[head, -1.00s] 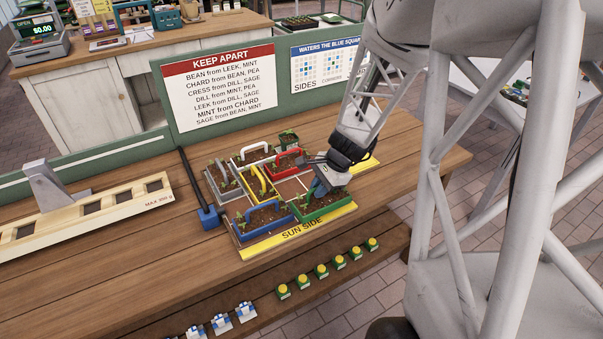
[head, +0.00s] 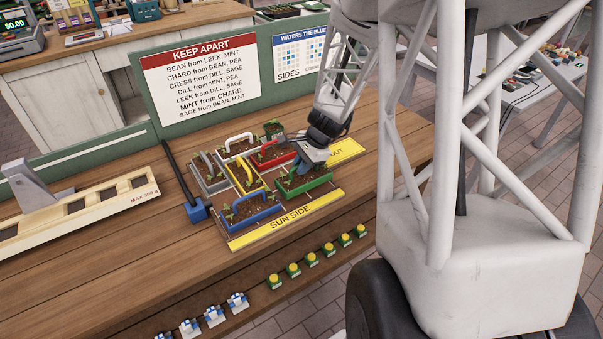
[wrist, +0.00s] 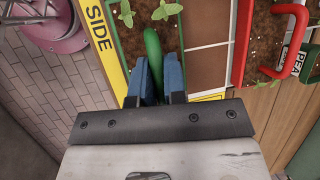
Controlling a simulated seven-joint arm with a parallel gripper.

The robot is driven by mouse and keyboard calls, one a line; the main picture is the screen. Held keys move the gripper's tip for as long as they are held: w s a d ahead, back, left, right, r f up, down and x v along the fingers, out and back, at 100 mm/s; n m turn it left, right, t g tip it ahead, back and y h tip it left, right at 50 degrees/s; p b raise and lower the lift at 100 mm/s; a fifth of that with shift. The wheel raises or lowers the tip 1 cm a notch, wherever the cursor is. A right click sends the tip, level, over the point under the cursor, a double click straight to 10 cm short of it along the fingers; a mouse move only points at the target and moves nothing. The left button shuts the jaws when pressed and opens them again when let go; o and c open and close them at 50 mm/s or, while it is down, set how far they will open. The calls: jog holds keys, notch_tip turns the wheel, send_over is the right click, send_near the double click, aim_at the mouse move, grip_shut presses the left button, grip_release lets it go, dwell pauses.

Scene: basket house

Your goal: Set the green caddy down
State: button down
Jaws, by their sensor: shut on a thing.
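My gripper (head: 316,158) is shut on the handle of the green caddy (head: 318,185) and comes down on it from above. In the wrist view, the green handle (wrist: 152,47) stands between the two blue fingers (wrist: 160,78). The caddy holds soil and seedlings. It is at the front right of the planter tray, beside the yellow SUN SIDE strip (head: 288,220) and right of the blue caddy (head: 252,210). It looks level. I cannot tell whether its base touches the tray. The gripper hides part of its back.
Red (head: 262,160), yellow (head: 246,182), white (head: 240,138) and grey (head: 208,184) caddies stand close by on the tray. A blue block with a dark rod (head: 196,210) is at the tray's left. The bare table front is clear; several yellow-topped items (head: 311,259) line the lower ledge.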

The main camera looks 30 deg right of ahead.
aim_at(300, 177)
jog(key=shift+f, duration=1.55)
jog(key=shift+f, duration=0.1)
jog(key=c, duration=1.2)
grip_release()
jog(key=shift+o, duration=0.2)
jog(key=v, duration=1.2)
jog(key=shift+a, duration=0.1)
